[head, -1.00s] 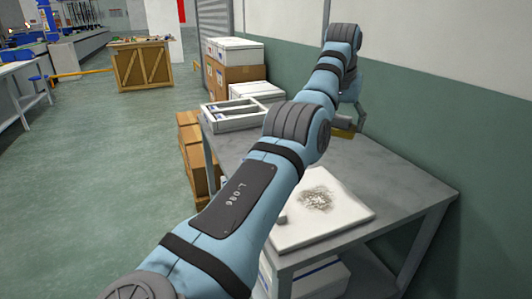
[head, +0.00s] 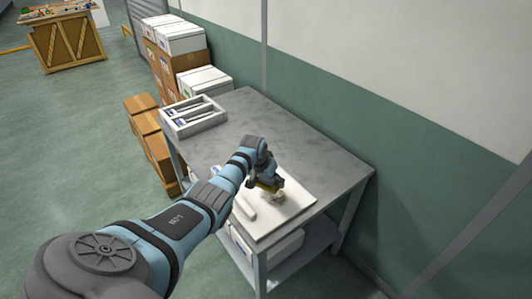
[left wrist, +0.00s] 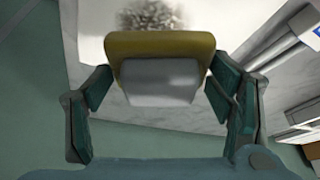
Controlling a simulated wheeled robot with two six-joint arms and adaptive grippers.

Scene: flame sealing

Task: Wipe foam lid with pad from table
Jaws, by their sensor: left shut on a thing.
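The white foam lid (head: 300,207) lies flat at the near end of the grey table. A dark, speckled dirt patch (left wrist: 152,18) marks its top; in the head view part of the patch shows just beside the pad. My left gripper (head: 262,181) is shut on the yellow pad (head: 268,187), over the lid. In the left wrist view, the left gripper's fingers (left wrist: 160,88) flank the pad's pale grey block (left wrist: 158,80), with the yellow part (left wrist: 160,45) towards the patch. I cannot tell whether the pad touches the lid. My right gripper is not in view.
A pale elongated piece (head: 245,208) lies at the lid's left side. A white divided tray (head: 193,117) stands at the table's far left corner. Cardboard boxes (head: 150,140) stand left of the table (head: 290,135). The table's middle and right are clear. A wall runs behind it.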

